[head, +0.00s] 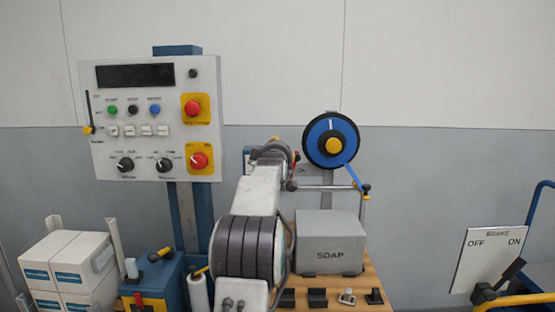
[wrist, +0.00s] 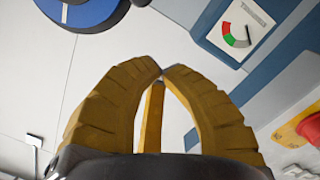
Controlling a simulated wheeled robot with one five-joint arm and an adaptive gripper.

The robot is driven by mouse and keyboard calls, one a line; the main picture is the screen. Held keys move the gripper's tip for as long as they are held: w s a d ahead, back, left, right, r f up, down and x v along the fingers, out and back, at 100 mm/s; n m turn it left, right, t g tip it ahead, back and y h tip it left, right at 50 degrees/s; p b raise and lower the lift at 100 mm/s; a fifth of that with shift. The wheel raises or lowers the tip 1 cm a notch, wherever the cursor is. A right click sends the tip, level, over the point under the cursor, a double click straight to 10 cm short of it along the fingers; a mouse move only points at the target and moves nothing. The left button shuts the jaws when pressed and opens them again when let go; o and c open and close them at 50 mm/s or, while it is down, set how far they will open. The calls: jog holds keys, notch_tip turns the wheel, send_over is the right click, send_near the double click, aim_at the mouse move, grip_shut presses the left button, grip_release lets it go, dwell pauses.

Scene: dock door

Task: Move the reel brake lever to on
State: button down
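A white sign (head: 487,256) at the far right of the head view reads BRAKE, with OFF on its left and ON on its right. A black lever (head: 511,272) stands in front of its lower edge, leaning up and to the right from a yellow-and-black base (head: 484,293). Its exact setting is hard to tell. My gripper (wrist: 162,71) has yellow fingers whose tips meet, with nothing between them. The lever does not show in the wrist view.
A blue reel (head: 331,161) with a yellow hub is on the wall side. A control panel (head: 150,75) with red buttons stands left. A blue rail (head: 535,205) is beside the sign.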

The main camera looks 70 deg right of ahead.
jog(key=shift+b+v, duration=0.65)
jog(key=shift+v, duration=1.8)
jog(key=shift+s, duration=0.1)
